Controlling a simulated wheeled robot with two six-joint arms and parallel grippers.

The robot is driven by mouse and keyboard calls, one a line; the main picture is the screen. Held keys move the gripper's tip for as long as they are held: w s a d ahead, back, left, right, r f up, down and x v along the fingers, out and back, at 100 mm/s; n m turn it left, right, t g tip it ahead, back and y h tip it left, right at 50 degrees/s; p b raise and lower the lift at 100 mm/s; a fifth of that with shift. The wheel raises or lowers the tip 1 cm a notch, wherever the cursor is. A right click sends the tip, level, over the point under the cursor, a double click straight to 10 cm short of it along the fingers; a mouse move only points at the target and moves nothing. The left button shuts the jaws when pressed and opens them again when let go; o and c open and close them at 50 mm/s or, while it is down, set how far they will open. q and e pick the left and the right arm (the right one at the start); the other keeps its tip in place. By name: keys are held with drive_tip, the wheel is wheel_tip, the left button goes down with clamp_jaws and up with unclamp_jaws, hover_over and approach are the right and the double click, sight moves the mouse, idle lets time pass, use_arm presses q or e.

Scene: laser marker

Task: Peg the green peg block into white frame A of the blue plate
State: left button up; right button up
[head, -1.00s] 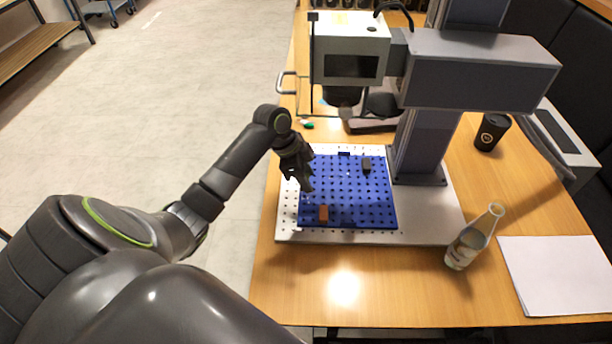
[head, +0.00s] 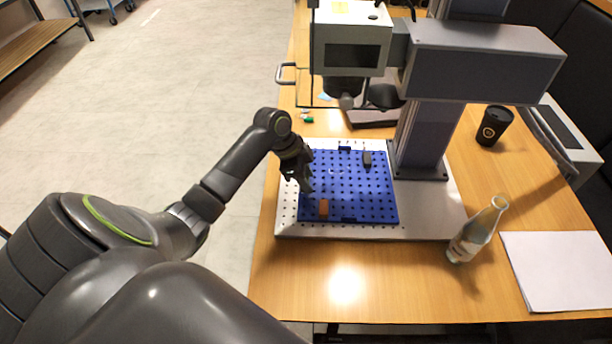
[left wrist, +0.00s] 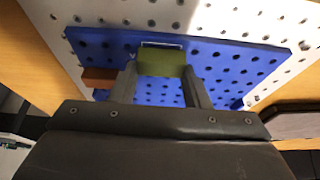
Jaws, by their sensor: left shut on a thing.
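The blue plate (head: 365,190) is a perforated board on the white base under the laser marker. My left gripper (head: 303,184) points down over the plate's left part. In the left wrist view its fingers (left wrist: 161,88) are shut on the green peg block (left wrist: 160,63). A thin white frame (left wrist: 160,44) shows on the plate at the block's far edge. I cannot tell whether the block is inside it or above it, and no letter is readable. The block is hidden by the gripper in the head view. My right gripper is not in view.
An orange-brown block (head: 323,207) sits on the plate near the gripper, and a dark block (head: 367,159) at its far right. The laser head (head: 350,50) overhangs the far side. A bottle (head: 478,232) and black cup (head: 493,125) stand to the right.

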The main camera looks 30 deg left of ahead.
use_arm(q)
drive_tip(key=shift+f, duration=0.45)
drive_tip(key=o, duration=1)
drive_tip(key=shift+o, duration=0.2)
drive_tip(key=v, duration=1.7)
drive_tip(key=shift+s+r, duration=0.15)
